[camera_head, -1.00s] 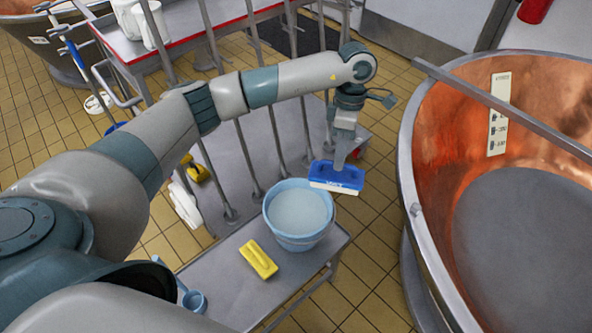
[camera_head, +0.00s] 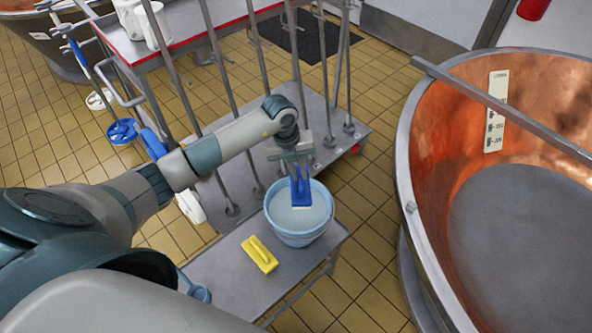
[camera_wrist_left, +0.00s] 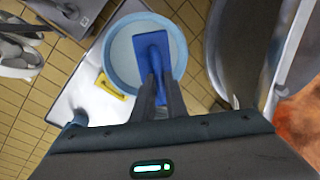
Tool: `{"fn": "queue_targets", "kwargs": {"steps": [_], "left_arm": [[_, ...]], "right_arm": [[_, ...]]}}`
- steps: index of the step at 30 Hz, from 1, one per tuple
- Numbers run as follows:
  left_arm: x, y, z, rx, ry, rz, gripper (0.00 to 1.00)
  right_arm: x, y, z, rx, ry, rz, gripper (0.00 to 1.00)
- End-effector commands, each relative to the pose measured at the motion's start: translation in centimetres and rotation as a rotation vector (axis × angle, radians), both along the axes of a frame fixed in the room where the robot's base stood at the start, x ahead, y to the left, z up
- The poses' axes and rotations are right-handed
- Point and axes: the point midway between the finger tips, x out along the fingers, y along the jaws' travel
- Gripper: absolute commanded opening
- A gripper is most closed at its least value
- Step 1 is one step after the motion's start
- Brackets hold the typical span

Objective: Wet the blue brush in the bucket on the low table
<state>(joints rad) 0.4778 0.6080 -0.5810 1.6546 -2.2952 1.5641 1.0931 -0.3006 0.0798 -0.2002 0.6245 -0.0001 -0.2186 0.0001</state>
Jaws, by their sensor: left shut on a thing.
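My left gripper (camera_head: 294,167) is shut on the blue brush (camera_head: 301,195), which points down over the bucket. In the left wrist view the blue brush (camera_wrist_left: 151,48) lies in line with the opening of the bucket (camera_wrist_left: 118,50), with the fingers on its handle. The light blue bucket (camera_head: 299,236) holds greyish liquid (camera_head: 315,212) and stands on the low grey table (camera_head: 223,290). The brush's lower end is in front of the liquid; I cannot tell whether it touches it. My right gripper does not show.
A yellow brush (camera_head: 260,253) lies on the low table left of the bucket. A large copper vat (camera_head: 425,150) stands at the right. A grey cart with upright bars (camera_head: 335,135) is behind the bucket. A red-edged table (camera_head: 190,42) with white jugs is at the back left.

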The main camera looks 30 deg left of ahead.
Motion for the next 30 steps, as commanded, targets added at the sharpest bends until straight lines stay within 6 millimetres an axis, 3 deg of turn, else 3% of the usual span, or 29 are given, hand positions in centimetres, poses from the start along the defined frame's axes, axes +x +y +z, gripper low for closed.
{"fn": "queue_targets", "kwargs": {"steps": [6,20,30], "left_arm": [[-0.3,0.7,-0.5,-0.001,-0.001,0.080,0.00],[-0.3,0.7,-0.9,-0.001,0.000,0.078,0.00],[-0.3,0.7,-3.5,-0.001,0.001,0.079,0.00]], "right_arm": [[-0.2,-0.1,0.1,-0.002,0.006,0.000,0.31],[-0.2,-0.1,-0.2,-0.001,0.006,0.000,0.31],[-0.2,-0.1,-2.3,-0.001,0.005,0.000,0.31]]}}
